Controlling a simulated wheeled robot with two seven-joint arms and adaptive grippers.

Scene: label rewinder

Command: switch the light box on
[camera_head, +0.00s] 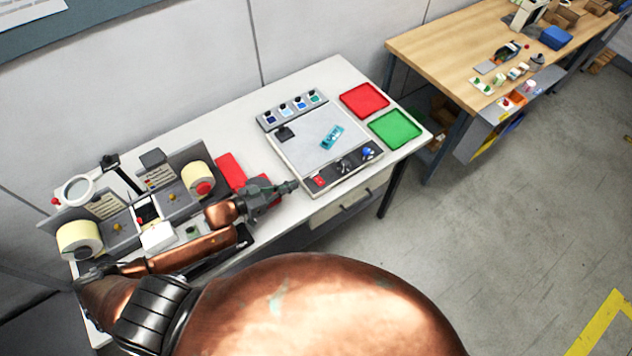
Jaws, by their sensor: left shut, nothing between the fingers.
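The light box (306,149) lies on the white table in the head view, with a pale grey panel. A teal label piece (332,137) lies on the panel. A dark control strip runs along its front edge, with a red switch (320,181) at the left end and a blue knob (369,153) towards the right. My left gripper (293,186) is shut and empty, its tip just left of the red switch with a small gap in the picture. Whether it touches the box is unclear. The panel shows no clear glow. My right gripper is not in view.
The label rewinder (130,232) with its rolls stands at the left, close to my left arm. A red tray (364,101) and a green tray (395,129) lie right of the light box. A wooden bench (440,50) stands at the upper right; the floor between is clear.

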